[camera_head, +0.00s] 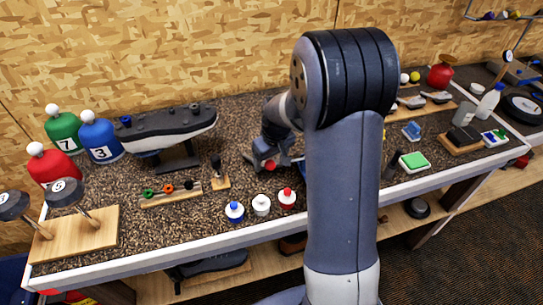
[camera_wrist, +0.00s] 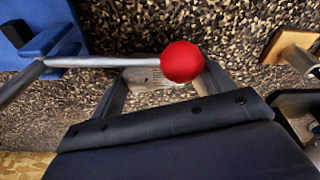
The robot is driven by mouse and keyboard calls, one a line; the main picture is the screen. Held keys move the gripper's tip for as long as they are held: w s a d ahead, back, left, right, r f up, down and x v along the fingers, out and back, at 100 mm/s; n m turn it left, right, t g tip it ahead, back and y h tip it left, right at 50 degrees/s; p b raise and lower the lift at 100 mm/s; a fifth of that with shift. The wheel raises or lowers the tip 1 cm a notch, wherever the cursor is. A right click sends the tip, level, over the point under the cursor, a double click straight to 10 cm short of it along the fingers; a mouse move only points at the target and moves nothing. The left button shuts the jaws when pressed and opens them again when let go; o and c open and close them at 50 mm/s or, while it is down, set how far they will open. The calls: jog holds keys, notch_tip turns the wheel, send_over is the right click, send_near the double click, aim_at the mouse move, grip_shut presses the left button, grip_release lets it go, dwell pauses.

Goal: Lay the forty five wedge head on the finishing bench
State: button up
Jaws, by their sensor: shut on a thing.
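My gripper (camera_wrist: 160,85) is low over the speckled bench top, with its two fingers apart around a pale grey piece (camera_wrist: 143,76). That piece has small marks too faint to read, so I cannot confirm it is the forty five wedge head. A grey rod with a red ball (camera_wrist: 183,62) crosses in front and hides part of it. The rod runs out of a blue block (camera_wrist: 45,45). In the head view my gripper (camera_head: 268,164) is left of my arm, by the same red ball. Which surface is the finishing bench is unclear.
Blue-, white- and red-capped pots (camera_head: 261,206) stand at the front edge. A wooden rack with coloured rings (camera_head: 170,193) and a dark hull-shaped thing (camera_head: 165,128) are left. A green pad (camera_head: 414,161) is right. My arm hides the middle of the bench.

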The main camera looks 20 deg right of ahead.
jog(key=shift+f+b, duration=0.6)
jog(key=shift+b, duration=0.05)
jog(key=o, duration=1.3)
jog(key=shift+r+p, duration=0.45)
jog(key=shift+p, duration=0.05)
jog(key=b+v, duration=0.1)
jog(key=v, duration=1.1)
jog(key=shift+r, duration=0.2)
